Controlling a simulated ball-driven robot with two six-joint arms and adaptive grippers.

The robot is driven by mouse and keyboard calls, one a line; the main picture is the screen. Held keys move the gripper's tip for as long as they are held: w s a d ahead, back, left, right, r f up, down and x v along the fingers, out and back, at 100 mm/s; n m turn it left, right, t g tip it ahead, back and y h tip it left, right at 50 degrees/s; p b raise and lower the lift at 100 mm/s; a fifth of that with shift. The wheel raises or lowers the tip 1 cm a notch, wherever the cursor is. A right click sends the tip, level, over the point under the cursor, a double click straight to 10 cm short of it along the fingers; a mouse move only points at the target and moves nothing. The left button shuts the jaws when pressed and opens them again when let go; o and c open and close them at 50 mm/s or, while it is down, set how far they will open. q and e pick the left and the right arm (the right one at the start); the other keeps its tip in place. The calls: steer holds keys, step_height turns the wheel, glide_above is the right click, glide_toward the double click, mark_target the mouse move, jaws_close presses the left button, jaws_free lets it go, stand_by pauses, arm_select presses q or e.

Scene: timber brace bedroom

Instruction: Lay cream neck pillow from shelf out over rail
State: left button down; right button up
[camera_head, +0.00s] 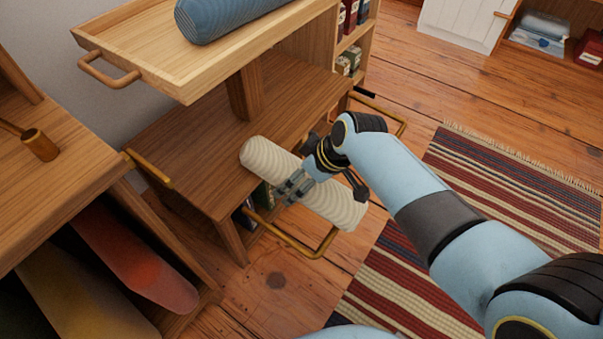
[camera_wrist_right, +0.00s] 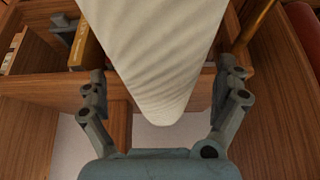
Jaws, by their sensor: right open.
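The cream neck pillow (camera_head: 342,211) is a ribbed, roll-shaped cushion. It lies slantwise across the front edge of the low wooden unit, above a brass rail (camera_head: 312,257). I cannot tell whether its weight rests on the rail. My right gripper (camera_head: 296,187) is at the pillow's middle, with its jaws apart. In the right wrist view the pillow (camera_wrist_right: 160,55) runs between the two open fingers (camera_wrist_right: 165,88), with a visible gap on each side near its lower end. The pillow hides part of the rail. My left gripper is not in view.
A blue bolster (camera_head: 225,14) lies on the wooden tray top (camera_head: 150,62). Other brass rails stick out at the left (camera_head: 148,170) and the far side (camera_head: 385,108). A desk (camera_head: 45,185) stands at left. A striped rug (camera_head: 500,190) covers the floor at right.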

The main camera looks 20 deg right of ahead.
steer(key=v, duration=1.2)
steer(key=shift+s+f, duration=0.1)
steer(key=shift+s, duration=0.05)
